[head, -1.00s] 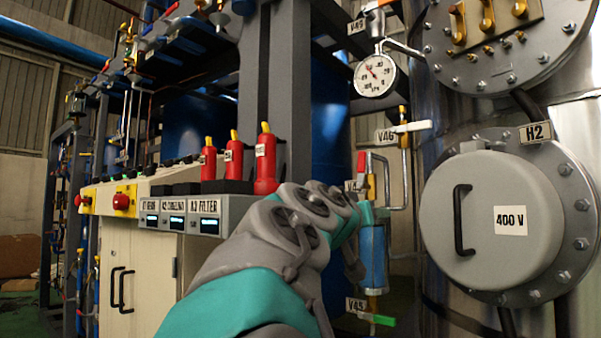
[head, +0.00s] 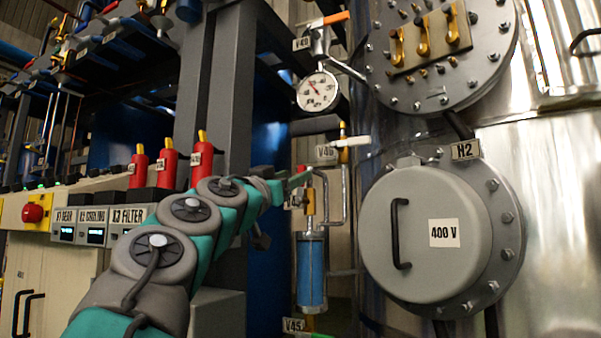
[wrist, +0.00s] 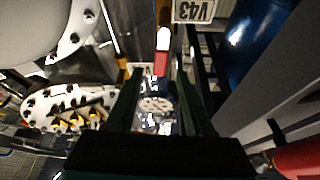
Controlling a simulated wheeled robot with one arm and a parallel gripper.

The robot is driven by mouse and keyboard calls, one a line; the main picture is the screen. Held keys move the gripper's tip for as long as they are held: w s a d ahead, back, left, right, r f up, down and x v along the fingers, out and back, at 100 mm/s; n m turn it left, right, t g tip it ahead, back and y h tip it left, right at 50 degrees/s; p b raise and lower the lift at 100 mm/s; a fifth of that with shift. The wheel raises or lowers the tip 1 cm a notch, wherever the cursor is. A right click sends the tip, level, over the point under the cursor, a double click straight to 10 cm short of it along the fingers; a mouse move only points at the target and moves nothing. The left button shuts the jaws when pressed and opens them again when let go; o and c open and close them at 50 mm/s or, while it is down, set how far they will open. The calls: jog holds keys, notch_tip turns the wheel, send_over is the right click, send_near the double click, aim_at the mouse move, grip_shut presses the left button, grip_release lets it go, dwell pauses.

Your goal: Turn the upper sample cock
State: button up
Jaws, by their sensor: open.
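The upper sample cock sits above a blue sight cylinder (head: 311,270) in the head view. Its red and white handle (wrist: 162,58) shows near the label V43 (wrist: 194,10) in the wrist view. My gripper (head: 303,180) is beside the top of that cylinder and partly hides the cock and its label in the head view. In the wrist view my gripper (wrist: 158,80) is open, with its two dark green fingers either side of the line to the handle. The handle appears between or just beyond the fingertips; contact cannot be told.
Valve V46 with a white lever (head: 352,141) and a pressure gauge (head: 317,91) are above. Red cylinders (head: 201,160) and a grey column (head: 228,90) are on the left. Label V45 (head: 293,325) is below.

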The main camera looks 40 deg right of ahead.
jog(key=shift+x, duration=2.45)
jog(key=shift+c, duration=0.2)
grip_shut()
